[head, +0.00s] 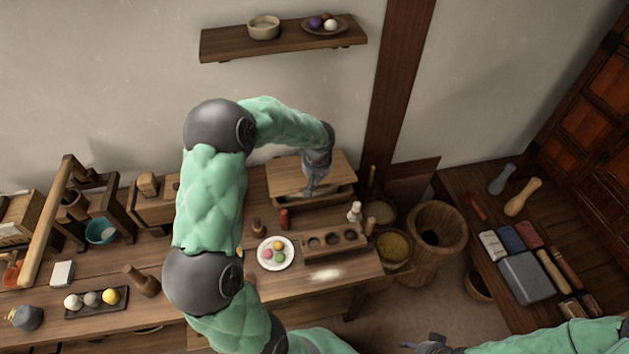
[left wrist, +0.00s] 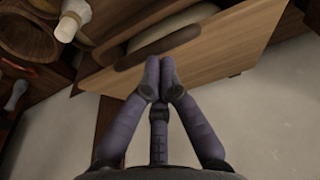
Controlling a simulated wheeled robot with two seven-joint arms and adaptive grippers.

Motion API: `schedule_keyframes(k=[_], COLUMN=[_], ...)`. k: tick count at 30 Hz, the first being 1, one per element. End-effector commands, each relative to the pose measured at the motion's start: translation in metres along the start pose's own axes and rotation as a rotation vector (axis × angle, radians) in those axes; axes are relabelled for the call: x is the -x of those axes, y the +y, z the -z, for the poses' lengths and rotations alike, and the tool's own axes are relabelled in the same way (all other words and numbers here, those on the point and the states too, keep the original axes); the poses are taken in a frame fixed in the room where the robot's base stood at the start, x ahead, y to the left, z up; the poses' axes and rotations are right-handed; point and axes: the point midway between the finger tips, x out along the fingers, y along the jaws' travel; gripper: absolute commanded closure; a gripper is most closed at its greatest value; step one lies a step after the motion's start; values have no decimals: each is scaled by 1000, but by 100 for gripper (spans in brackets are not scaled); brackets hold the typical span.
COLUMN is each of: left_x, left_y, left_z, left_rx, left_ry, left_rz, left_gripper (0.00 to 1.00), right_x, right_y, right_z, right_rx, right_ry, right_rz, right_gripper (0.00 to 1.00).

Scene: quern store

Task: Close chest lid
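The wooden chest (head: 318,201) stands at the back right of the bench. Its lid (head: 288,178) is partly open: a gap at the front shows a pale, rounded content inside. In the left wrist view the lid is a tilted light wood panel (left wrist: 212,62) with a darker strip (left wrist: 150,51) along its edge. My left gripper (head: 311,192) is at the lid, by its front edge. Its fingertips (left wrist: 161,72) are together, with nothing visible between them; whether they touch the lid I cannot tell. My right gripper (head: 425,346) is low at the bottom edge, partly cut off.
A wall shelf (head: 283,39) hangs above.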

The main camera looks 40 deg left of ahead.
Motion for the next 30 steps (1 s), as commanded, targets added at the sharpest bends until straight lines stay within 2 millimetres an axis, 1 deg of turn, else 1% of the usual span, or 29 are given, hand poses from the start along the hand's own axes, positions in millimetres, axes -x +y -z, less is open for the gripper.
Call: schedule_keyframes(k=[1,8,18,24,30], left_x=[-7,-20,-49,-58,-57], left_y=[0,0,0,0,0], left_z=[-3,-13,-31,-36,-37], left_rx=[-1,-1,0,0,0], left_ry=[11,45,49,49,49], left_rz=[-1,-3,-3,-3,-3], left_gripper=[100,100,100,100,100], right_x=[-11,-36,-72,-82,-82], right_y=[4,13,26,29,29], right_z=[0,1,3,3,3], right_rx=[0,0,0,0,0], right_ry=[0,0,0,0,0], right_rz=[0,0,0,0,0], right_gripper=[51,51,51,51,51])
